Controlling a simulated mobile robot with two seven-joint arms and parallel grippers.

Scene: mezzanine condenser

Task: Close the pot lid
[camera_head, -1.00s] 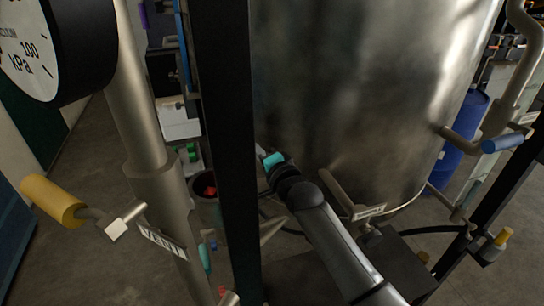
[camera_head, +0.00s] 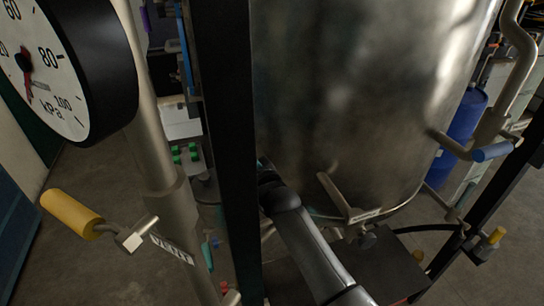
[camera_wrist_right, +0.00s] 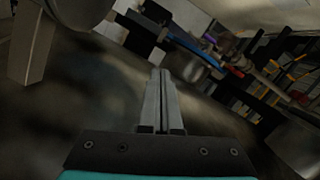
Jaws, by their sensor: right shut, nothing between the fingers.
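A large shiny steel vessel (camera_head: 350,100) fills the middle of the head view. Its top is outside the picture, and I can make out no lid in either view. My right arm comes in from the bottom, in front of the vessel's lower part, and its far end goes out of sight by the black upright post. In the right wrist view my right gripper (camera_wrist_right: 162,78) is shut with nothing between its fingers. It points along a dark, blurred surface, and I cannot tell whether it touches anything. My left gripper is not in view.
A kPa gauge (camera_head: 50,65) and a yellow-handled vent valve (camera_head: 72,213) are at the left. The black post (camera_head: 229,150) stands before the vessel. A lever (camera_head: 340,198) is low on it. A blue-handled valve (camera_head: 490,152) and blue drum (camera_head: 464,125) are at right.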

